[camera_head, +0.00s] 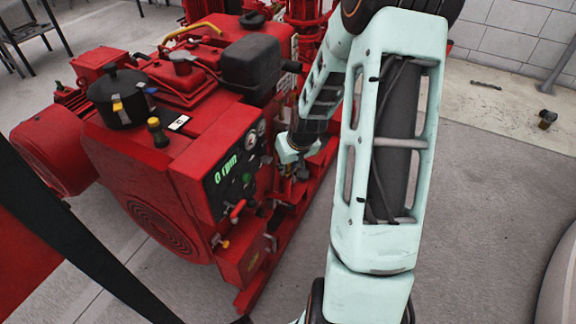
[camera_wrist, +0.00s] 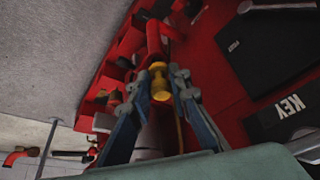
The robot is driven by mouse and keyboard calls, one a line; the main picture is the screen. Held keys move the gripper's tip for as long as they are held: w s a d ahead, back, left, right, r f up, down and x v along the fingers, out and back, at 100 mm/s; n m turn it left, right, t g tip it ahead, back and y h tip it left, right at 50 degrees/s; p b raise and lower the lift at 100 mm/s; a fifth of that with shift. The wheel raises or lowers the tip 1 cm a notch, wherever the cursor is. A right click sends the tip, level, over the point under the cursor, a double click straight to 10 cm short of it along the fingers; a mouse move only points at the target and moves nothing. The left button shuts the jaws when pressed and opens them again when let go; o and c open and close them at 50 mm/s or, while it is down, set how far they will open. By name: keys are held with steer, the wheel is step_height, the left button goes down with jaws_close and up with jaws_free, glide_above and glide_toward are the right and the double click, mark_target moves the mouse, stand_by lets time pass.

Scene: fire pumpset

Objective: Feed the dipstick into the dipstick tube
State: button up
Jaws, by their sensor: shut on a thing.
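In the wrist view my gripper (camera_wrist: 168,82) has its two fingers closed in on a yellow piece, which I take to be the handle of the dipstick (camera_wrist: 160,88). A thin brownish strip (camera_wrist: 180,133) shows between the fingers; I cannot tell if it is part of the dipstick. A red cylinder (camera_wrist: 153,38) lies just beyond the fingertips. I cannot make out the dipstick tube for certain, or whether the dipstick touches it. In the head view my wrist hangs beside the red engine, and the fingers and dipstick cannot be made out.
Open concrete floor (camera_head: 485,215) lies to the right. A black KEY-marked panel (camera_wrist: 285,115) lies right of the fingers.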

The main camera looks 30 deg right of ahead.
steer(key=shift+f+b, duration=0.35)
steer(key=shift+f, duration=0.2)
steer(key=o, duration=0.9)
steer(key=shift+r, duration=0.1)
steer(key=v, duration=1.1)
steer(key=shift+s+a+r, duration=0.1)
steer(key=shift+s+r, duration=0.05)
steer(key=shift+r, duration=0.25)
